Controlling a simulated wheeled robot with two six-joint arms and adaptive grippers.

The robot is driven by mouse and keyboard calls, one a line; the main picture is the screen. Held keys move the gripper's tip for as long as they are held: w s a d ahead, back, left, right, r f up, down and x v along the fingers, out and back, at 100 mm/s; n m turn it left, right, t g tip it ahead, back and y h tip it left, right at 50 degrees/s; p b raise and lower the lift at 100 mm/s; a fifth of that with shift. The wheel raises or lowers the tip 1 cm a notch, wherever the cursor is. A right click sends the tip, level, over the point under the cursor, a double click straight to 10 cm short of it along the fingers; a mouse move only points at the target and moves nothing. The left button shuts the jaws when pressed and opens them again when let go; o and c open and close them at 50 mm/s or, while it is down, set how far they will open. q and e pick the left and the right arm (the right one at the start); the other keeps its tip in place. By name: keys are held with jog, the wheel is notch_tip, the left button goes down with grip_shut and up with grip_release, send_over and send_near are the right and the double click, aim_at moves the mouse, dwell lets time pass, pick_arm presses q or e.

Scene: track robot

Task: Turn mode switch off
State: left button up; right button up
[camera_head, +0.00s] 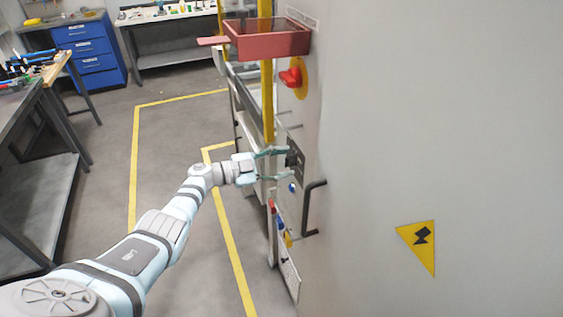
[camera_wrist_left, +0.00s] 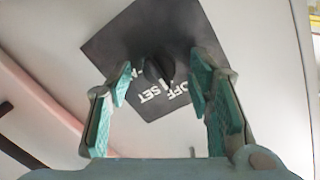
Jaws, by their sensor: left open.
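The mode switch is a black knob (camera_wrist_left: 157,68) on a dark square plate (camera_wrist_left: 125,38) with white lettering, in which "OFF" and "SET" can be read. The rest of the lettering is partly hidden by the knob. I cannot tell for sure which label the knob points to. In the head view the dark plate (camera_head: 295,150) is on the grey cabinet's side face. My left gripper (camera_head: 286,164) is open in front of the plate. In the left wrist view its teal fingers (camera_wrist_left: 163,82) stand on either side of the knob with visible gaps. My right gripper is not in view.
A red emergency knob (camera_head: 290,77) on a yellow disc and a red tray (camera_head: 270,42) are above the plate. A dark handle (camera_head: 307,208) sticks out below it. Blue and coloured buttons (camera_head: 280,222) are lower down. The grey cabinet wall (camera_head: 430,130) fills the right.

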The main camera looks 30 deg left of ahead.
pick_arm(q)
jog(key=f+v, duration=0.1)
jog(key=v, duration=1)
jog(key=shift+s+a+r, duration=0.3)
jog(key=shift+r, duration=0.15)
